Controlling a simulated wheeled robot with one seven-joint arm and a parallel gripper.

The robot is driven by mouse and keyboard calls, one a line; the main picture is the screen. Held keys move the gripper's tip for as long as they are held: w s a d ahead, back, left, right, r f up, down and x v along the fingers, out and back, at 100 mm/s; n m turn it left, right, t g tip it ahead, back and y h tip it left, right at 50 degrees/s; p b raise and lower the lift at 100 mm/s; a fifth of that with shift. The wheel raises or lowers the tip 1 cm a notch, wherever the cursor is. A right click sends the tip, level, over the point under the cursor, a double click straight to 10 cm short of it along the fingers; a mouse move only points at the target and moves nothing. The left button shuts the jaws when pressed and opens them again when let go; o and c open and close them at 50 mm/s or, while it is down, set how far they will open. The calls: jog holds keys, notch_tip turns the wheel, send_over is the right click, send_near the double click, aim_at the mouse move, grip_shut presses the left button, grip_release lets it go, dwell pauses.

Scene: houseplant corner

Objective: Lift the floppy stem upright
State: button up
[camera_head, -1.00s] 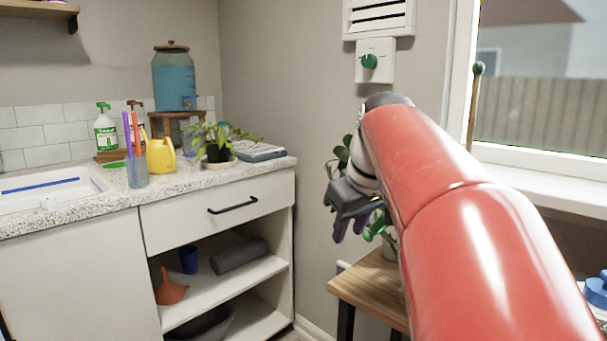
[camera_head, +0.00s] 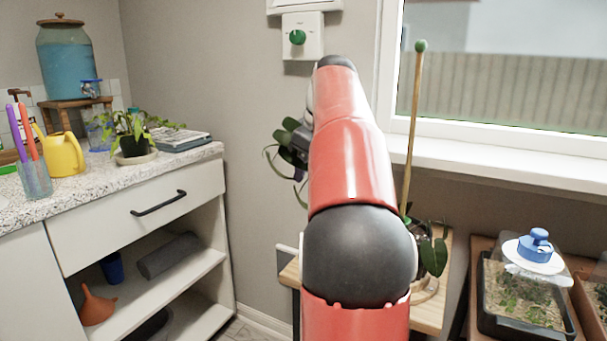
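A potted plant stands on a small wooden table (camera_head: 432,315), mostly hidden behind my red arm; its drooping leaves (camera_head: 436,256) show right of the arm. A thin wooden stake (camera_head: 412,140) with a green ball on top (camera_head: 421,46) rises upright there. Dark green leaves (camera_head: 284,136) and a thin curved strand show left of the arm, close to my gripper (camera_head: 297,160). Only a grey part and purplish bits of the gripper show, so its fingers and anything between them are hidden. I cannot tell whether it touches the leaves.
A counter at left holds another potted plant (camera_head: 134,146), a yellow watering can (camera_head: 62,155) and a blue-filled dispenser (camera_head: 69,66). A seedling tray (camera_head: 525,300) with a blue-topped white lid (camera_head: 535,250) stands at right. The window sill (camera_head: 500,165) runs behind.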

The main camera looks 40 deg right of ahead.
jog(key=shift+w+f, duration=0.3)
jog(key=shift+f, duration=0.3)
grip_shut()
